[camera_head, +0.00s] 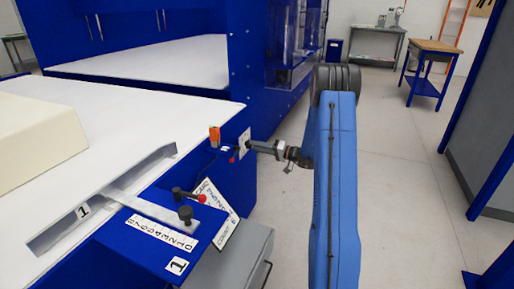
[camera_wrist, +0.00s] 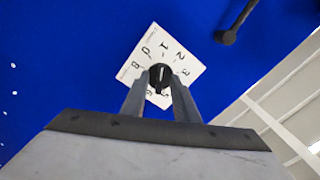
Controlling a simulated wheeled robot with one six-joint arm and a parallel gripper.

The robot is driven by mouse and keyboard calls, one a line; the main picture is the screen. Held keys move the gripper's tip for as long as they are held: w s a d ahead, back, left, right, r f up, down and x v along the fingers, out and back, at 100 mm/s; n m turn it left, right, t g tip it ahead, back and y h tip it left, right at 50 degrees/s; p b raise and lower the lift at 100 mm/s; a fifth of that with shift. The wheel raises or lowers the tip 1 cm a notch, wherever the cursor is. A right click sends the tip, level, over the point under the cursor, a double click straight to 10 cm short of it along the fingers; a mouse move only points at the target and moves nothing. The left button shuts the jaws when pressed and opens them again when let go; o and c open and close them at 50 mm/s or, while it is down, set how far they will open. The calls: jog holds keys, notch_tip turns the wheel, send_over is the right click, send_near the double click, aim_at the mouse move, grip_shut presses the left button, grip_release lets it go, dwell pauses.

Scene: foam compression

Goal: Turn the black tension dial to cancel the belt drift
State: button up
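The black tension dial (camera_wrist: 160,74) sits on a white numbered plate (camera_wrist: 179,51) on a blue panel in the wrist view. A light pointer line shows on the dial. My gripper (camera_wrist: 160,83) has one finger on each side of the dial, with the tips at its edges. I cannot tell whether they press on it. In the head view my gripper (camera_head: 251,146) reaches left to the white plate (camera_head: 244,144) on the end of the blue machine. The dial itself is hard to make out there.
An orange part (camera_head: 214,136) and a small red knob (camera_head: 232,159) are left of my gripper. A black handle (camera_wrist: 227,36) is on the panel. A blue stand with a scale (camera_head: 161,235) and red-tipped lever (camera_head: 201,198) is in front. Grey floor (camera_head: 400,165) is open at right.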

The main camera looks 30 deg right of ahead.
grip_shut()
jog(key=shift+m, duration=0.4)
jog(key=m, duration=2.2)
jog(key=shift+d+m, duration=0.1)
jog(key=shift+m, duration=0.3)
dwell(0.4)
